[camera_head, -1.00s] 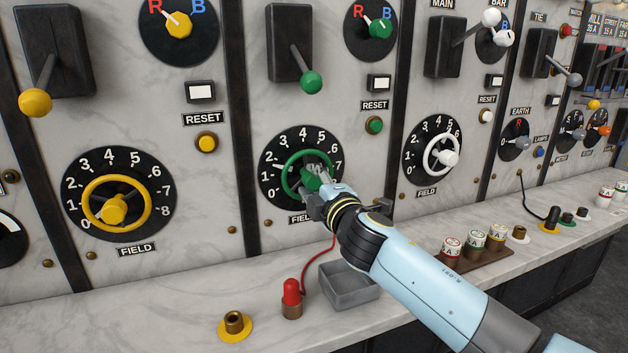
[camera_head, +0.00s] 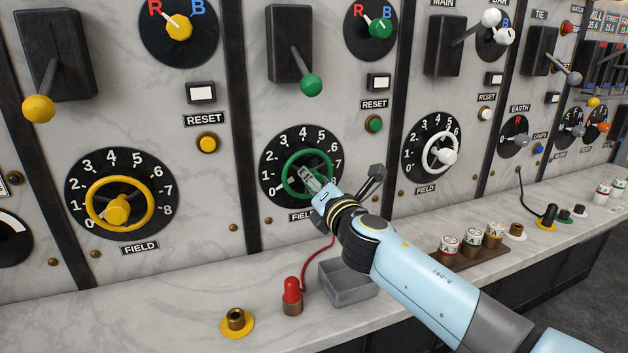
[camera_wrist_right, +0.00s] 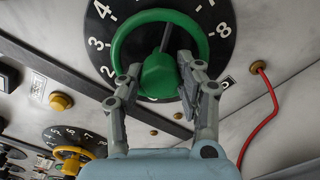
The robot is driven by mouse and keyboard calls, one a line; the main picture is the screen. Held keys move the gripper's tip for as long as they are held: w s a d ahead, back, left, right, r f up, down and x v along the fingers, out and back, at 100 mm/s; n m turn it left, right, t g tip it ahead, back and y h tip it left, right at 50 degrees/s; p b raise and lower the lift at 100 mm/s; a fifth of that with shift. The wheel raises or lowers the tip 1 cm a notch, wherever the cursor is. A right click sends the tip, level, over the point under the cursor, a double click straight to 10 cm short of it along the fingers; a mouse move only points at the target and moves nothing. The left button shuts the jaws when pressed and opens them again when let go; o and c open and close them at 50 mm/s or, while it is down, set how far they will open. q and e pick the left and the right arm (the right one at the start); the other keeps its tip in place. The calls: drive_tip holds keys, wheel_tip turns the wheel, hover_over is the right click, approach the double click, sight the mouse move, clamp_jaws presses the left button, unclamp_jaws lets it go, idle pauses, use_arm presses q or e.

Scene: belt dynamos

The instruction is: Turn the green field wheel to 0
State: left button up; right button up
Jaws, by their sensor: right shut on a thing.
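The green field wheel (camera_head: 287,180) stands on its black dial (camera_head: 268,160), numbered 0 to 8, on the marble panel. In the right wrist view its rim (camera_wrist_right: 140,22) and green hub (camera_wrist_right: 158,78) fill the upper middle. My right gripper (camera_head: 309,176) reaches the wheel from the lower right. In the right wrist view my right gripper (camera_wrist_right: 156,74) has one finger on each side of the hub and is shut on it. A dark bar crosses the wheel above the hub; I cannot tell which number the wheel reads. My left gripper is out of view.
The yellow field wheel (camera_head: 90,205) is to the left and the white one (camera_head: 430,152) to the right. Below are a grey tray (camera_head: 350,287), a red plug (camera_head: 291,290) with a red cord, and a brass socket (camera_head: 236,319) on the marble ledge.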

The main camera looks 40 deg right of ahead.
drive_tip(key=shift+f+n, duration=0.1)
drive_tip(key=shift+n, duration=0.4)
drive_tip(key=o, duration=1.1)
drive_tip(key=shift+o, duration=0.2)
drive_tip(key=v, duration=1.2)
drive_tip(key=shift+s, duration=0.1)
